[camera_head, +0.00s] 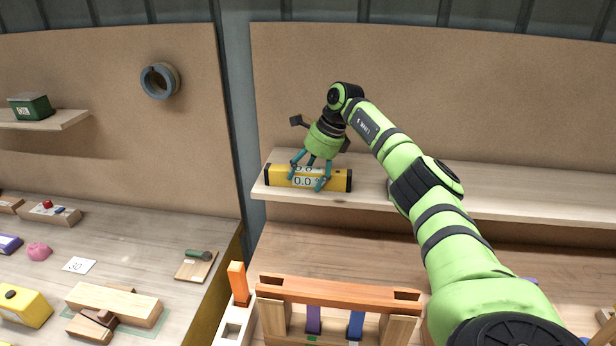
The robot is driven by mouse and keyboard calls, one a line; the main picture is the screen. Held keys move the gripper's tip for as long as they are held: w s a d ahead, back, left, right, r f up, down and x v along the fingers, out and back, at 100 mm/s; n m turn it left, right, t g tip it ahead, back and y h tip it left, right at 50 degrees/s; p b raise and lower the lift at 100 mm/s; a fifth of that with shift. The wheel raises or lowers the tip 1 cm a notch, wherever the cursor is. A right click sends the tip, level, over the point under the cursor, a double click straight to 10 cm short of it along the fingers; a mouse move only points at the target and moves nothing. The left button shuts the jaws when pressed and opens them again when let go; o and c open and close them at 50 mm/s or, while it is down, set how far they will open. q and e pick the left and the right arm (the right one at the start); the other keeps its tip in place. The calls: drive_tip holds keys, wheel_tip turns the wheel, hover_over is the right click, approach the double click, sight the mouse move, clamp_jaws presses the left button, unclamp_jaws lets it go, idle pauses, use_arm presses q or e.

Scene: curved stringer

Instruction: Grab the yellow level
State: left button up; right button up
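The yellow level (338,180) is a long yellow bar with black ends and a pale display reading about 0.0. It lies along the left part of the wooden shelf on the back wall. The fingers hide parts of the level's face. My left gripper is not in view.
The wooden shelf (500,205) is mostly clear to the right, partly behind my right arm. Below it stands an orange-topped wooden frame (340,290). The left workbench (130,240) holds wooden blocks, a yellow box (24,307) and small items. A dark post separates the wall panels.

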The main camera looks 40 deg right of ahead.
drive_tip(key=c, duration=0.7)
drive_tip(key=shift+c, duration=1.1)
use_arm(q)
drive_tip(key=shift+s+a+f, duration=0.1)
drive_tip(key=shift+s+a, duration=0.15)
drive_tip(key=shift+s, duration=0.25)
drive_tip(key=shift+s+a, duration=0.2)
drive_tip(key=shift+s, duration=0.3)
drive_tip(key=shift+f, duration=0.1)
use_arm(e)
drive_tip(key=shift+r, duration=0.1)
